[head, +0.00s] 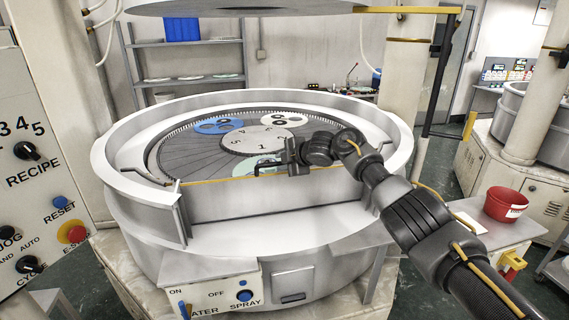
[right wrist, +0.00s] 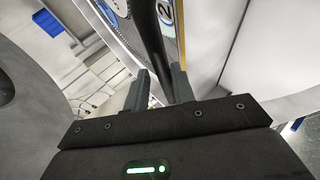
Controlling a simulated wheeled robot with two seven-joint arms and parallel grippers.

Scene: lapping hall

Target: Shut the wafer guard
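The wafer guard (head: 270,198) is a pale, curved metal panel with a yellow top edge. It stands across the front opening of the round machine tub (head: 125,205), between two upright end plates. A black bar handle (head: 265,165) shows at the guard's upper edge; it runs between my fingers in the right wrist view (right wrist: 150,40). My right gripper (head: 283,158) reaches in from the right above the guard, its fingers (right wrist: 160,85) close together on either side of the bar and appearing shut on it. Part of the handle is hidden by the gripper. My left gripper is not in view.
Behind the guard lies a lapping plate (head: 182,157) with blue and white discs and a numbered centre (head: 262,140). A round upper plate (head: 240,8) hangs above. A control panel (head: 35,160) stands left; a red bowl (head: 505,205) sits on a side table at right.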

